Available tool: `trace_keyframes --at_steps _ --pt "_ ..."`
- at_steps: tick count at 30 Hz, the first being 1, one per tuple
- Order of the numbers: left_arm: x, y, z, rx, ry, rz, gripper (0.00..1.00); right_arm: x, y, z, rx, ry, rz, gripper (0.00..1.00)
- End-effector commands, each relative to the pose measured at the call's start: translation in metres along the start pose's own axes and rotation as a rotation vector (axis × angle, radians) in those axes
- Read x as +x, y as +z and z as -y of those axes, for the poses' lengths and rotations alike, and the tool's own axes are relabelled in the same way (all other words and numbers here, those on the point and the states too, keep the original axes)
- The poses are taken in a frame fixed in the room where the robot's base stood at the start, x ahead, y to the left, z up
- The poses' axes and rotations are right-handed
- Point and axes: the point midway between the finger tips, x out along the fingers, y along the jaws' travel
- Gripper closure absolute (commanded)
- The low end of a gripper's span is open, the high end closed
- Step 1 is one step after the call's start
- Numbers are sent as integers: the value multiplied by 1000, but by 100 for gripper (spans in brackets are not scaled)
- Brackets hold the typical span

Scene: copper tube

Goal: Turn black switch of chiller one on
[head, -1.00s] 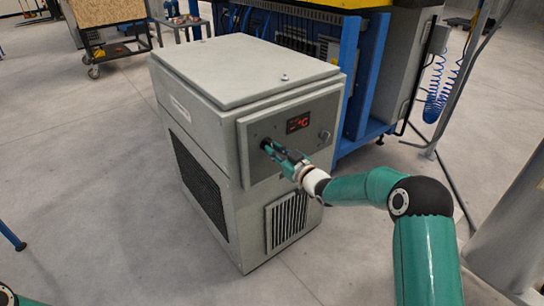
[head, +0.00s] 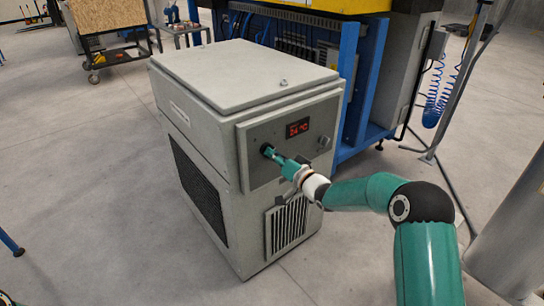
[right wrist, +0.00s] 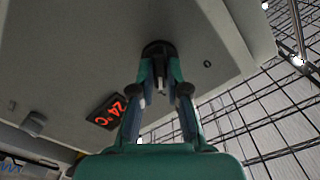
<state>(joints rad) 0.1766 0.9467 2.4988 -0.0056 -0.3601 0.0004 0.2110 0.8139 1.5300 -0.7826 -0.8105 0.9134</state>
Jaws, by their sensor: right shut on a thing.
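The chiller (head: 240,90) is a grey box on the floor in the middle of the head view. Its front panel has a red display (head: 297,128) that reads 24 °C; the display (right wrist: 107,111) also shows in the right wrist view. The black switch (right wrist: 158,48) is a round knob on the panel, left of the display in the head view. My right gripper (head: 270,152) is at the switch. In the right wrist view its fingertips (right wrist: 158,72) are shut on the switch and partly cover it. My left gripper is out of view.
A second knob (head: 325,139) sits right of the display. A vent grille (head: 288,222) is low on the front. A blue-framed machine (head: 345,85) stands close behind at the right. The floor (head: 90,170) left of the chiller is clear.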

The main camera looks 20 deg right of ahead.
Motion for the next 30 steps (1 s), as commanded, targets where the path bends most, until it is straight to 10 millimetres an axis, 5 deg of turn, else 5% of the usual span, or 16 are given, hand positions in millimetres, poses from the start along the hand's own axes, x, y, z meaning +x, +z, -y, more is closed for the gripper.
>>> trace_keyframes --at_steps 21,22,26,30 --pt "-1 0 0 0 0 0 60 -1 10 -4 94 8 20 100" --pt "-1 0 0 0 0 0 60 -1 10 -4 94 8 20 82" --pt "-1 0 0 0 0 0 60 -1 8 -3 92 7 15 61" --pt "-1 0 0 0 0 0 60 -1 5 -2 91 5 10 60"
